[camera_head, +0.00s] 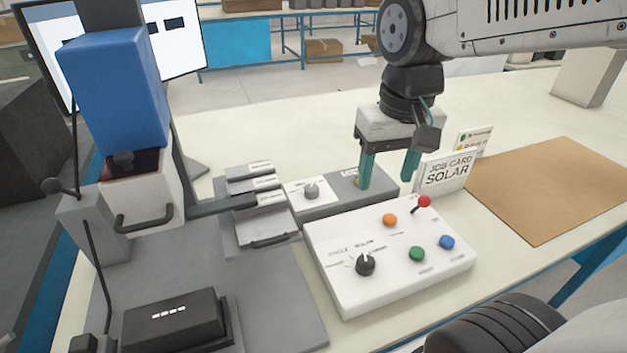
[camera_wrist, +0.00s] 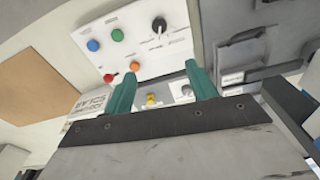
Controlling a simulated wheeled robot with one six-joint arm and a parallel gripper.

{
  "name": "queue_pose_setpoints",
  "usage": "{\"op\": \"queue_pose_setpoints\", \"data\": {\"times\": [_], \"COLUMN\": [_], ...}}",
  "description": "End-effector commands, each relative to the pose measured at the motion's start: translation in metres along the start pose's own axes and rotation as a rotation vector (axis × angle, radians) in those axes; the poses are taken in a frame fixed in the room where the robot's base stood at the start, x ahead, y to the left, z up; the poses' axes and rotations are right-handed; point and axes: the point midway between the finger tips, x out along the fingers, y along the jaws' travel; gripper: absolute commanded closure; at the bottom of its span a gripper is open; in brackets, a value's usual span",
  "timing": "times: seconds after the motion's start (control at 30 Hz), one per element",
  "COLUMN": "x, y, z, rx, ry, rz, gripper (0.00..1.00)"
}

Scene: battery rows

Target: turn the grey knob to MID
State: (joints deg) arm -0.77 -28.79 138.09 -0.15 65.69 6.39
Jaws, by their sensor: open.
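The grey knob (camera_head: 311,191) is a small round knob on a white plate at the left end of a low grey box (camera_head: 330,205). In the wrist view the knob (camera_wrist: 186,90) shows close to the finger on the right. Its markings are too small to read, so its setting cannot be told. My gripper (camera_head: 385,182) has two teal fingers pointing down, apart and empty. It is over the right end of the grey box, to the right of the knob and apart from it. In the wrist view the open fingers (camera_wrist: 160,68) frame a yellow part (camera_wrist: 151,100) of the box.
A white control panel (camera_head: 340,298) stands in front, with a black knob (camera_head: 365,264), orange, green and blue buttons and a red-tipped lever (camera_head: 424,201). A job card (camera_head: 446,174) stands close to the right finger. A blue-topped press (camera_head: 117,85) stands left. A brown mat (camera_head: 560,190) lies right.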

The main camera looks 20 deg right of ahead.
Motion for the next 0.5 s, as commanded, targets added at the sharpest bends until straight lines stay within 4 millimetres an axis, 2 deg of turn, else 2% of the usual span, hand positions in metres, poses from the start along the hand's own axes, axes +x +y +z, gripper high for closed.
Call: {"op": "queue_pose_setpoints", "data": {"times": [0.03,0.17,0.3,0.4,0.5], "x": [0.006,0.024,0.056,0.084,0.111], "y": [-0.005,-0.015,-0.028,-0.036,-0.042], "z": [-0.024,-0.081,-0.141,-0.178,-0.206], "rx": [0.021,0.085,0.154,0.2,0.24], "ry": [-0.018,-0.037,-0.055,-0.067,-0.076], "rz": [0.002,0.004,0.008,0.012,0.015], "gripper": [0.43,0.43,0.43,0.43,0.43]}}
